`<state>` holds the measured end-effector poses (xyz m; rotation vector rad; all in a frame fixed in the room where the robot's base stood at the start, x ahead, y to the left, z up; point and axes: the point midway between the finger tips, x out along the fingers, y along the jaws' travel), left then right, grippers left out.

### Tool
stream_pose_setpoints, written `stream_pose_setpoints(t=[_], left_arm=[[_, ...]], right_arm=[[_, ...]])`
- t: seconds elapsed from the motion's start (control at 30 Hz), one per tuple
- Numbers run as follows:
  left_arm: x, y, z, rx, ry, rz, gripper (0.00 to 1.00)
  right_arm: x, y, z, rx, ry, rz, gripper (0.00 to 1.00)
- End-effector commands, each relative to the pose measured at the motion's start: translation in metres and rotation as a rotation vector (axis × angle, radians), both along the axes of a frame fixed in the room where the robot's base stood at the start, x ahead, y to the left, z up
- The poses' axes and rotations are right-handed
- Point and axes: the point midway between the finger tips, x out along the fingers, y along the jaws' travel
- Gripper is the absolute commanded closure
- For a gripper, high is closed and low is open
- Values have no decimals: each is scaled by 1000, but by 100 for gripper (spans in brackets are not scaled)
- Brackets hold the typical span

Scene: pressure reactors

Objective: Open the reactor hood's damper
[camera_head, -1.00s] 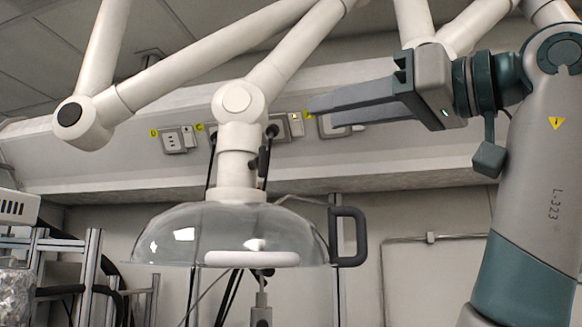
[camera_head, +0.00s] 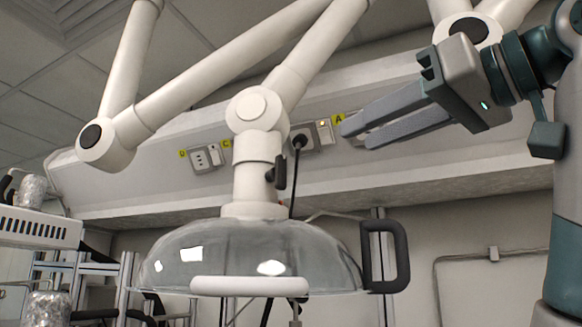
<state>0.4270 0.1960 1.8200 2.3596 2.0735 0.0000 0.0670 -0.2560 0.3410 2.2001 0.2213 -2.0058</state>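The reactor hood (camera_head: 250,255) is a clear dome hanging from a white jointed arm, left of the middle. A small dark lever (camera_head: 280,172), apparently the damper's, stands upright on the right side of the white neck (camera_head: 256,175) above the dome. A dark loop handle (camera_head: 386,256) is on the dome's right side.
White duct arms (camera_head: 215,80) cross above the hood. A wall rail (camera_head: 110,188) with sockets (camera_head: 206,158) runs behind it. A metal frame and a white slotted box (camera_head: 40,228) stand at the left. Space between my fingers and the hood neck looks free.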

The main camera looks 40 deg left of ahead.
Motion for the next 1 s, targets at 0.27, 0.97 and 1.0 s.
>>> stream_pose_setpoints(t=[0.27,0.97,1.0], left_arm=[[1,4,-1,-1,0,-1,66],[13,106,-3,-1,-1,1,66],[14,113,-2,0,-2,2,66]], right_arm=[[0,0,-1,0,0,0,69],[0,0,-25,0,0,-1,69],[0,0,-27,0,0,-1,69]])
